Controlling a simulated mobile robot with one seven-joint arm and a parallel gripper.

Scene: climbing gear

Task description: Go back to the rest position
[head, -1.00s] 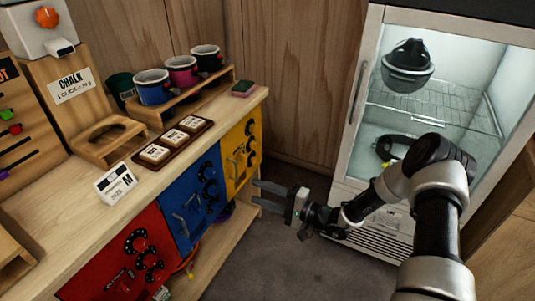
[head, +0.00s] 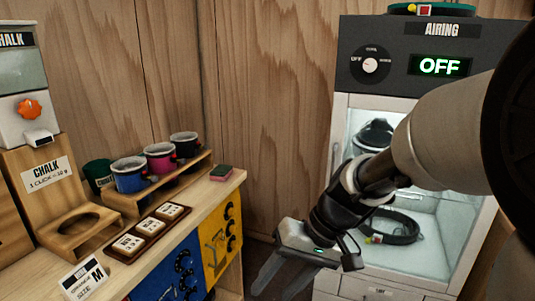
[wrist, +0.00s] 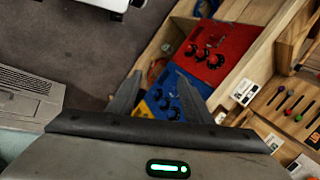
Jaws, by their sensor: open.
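My gripper (head: 284,273) is open and empty in the head view, low in front of the gap between the wooden bench and the airing cabinet. Its fingers point down toward the lower edge of the picture. My arm crosses the right side of the head view and hides part of the cabinet.
The bench (head: 215,192) on the left bears cups (head: 160,158), a chalk dispenser (head: 28,110) and a size card (head: 84,280). The airing cabinet (head: 352,105) reads OFF; a helmet and a looped strap (head: 395,228) are inside. Grey floor (wrist: 75,45) is clear.

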